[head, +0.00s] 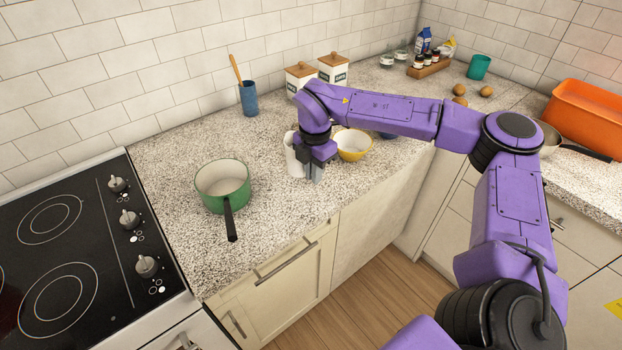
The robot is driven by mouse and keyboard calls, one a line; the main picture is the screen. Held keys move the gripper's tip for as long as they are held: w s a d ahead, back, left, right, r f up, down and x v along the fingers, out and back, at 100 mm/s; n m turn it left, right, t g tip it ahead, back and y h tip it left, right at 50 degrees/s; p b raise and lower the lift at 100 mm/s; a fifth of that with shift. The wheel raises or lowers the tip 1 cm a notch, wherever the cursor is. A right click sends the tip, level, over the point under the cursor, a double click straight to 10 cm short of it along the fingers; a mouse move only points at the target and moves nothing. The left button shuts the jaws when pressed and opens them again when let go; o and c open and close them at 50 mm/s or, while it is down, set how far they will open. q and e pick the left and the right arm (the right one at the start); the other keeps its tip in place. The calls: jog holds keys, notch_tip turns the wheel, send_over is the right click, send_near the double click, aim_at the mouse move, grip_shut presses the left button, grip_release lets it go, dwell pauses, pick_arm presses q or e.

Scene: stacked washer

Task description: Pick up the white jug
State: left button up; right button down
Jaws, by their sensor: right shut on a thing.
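The white jug (293,160) stands upright on the speckled counter, right of the green pot. My right gripper (312,172) comes down from above and is shut on the jug at its right side. The gripper and wrist hide part of the jug, including its right side. I cannot tell whether the jug's base touches the counter. My left gripper is not in view.
A green pot (222,184) with a black handle stands left of the jug. A yellow bowl (353,144) is close on its right. Two white canisters (333,70) and a blue cup (248,98) stand behind. A black stove (75,250) is at left. The counter's front edge is near.

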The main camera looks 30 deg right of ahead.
jog(key=s+d+r+b, duration=0.2)
jog(key=s+r+b, duration=0.1)
jog(key=s+r, duration=0.6)
jog(key=shift+s+b, duration=0.3)
jog(key=shift+s, duration=1.65)
jog(key=shift+f, duration=0.1)
